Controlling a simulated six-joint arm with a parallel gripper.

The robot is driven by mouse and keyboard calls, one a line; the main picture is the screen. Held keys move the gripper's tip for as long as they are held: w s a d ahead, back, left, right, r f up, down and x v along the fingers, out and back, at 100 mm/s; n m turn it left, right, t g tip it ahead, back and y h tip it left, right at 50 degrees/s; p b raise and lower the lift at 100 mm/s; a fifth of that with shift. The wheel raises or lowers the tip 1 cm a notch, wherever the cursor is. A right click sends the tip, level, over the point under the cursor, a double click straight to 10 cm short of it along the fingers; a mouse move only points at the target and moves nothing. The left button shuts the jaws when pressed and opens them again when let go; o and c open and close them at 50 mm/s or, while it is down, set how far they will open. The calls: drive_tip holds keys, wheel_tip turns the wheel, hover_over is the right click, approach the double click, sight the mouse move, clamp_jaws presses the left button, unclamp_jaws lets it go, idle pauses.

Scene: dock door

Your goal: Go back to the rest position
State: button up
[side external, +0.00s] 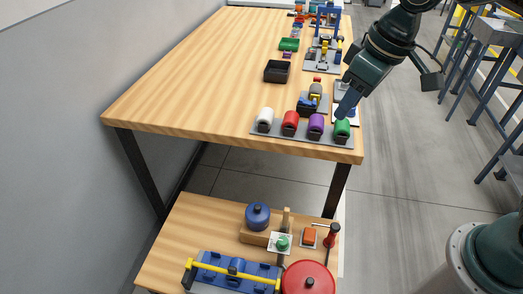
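My gripper (347,106) is at the right edge of the long wooden table (200,70), low over its near end. It is just above and behind the green roll (342,130) on a grey strip. The view is too small to tell whether its fingers are open or shut, or whether they touch anything. Part of a pale board (341,88) shows behind the gripper, and the gripper hides some of it.
The table's left side is clear.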

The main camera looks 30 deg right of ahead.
drive_tip(key=s+d+r+m+t+h, duration=0.1)
drive_tip(key=s+d+r+m+t, duration=0.1)
drive_tip(key=s+d, duration=0.9)
drive_tip(key=s+r+m, duration=0.1)
drive_tip(key=s, duration=0.3)
drive_tip(key=shift+s+d+m+t, duration=0.3)
drive_tip(key=shift+s+m, duration=0.05)
drive_tip(key=shift+m, duration=0.05)
drive_tip(key=shift+o, duration=0.3)
idle(0.5)
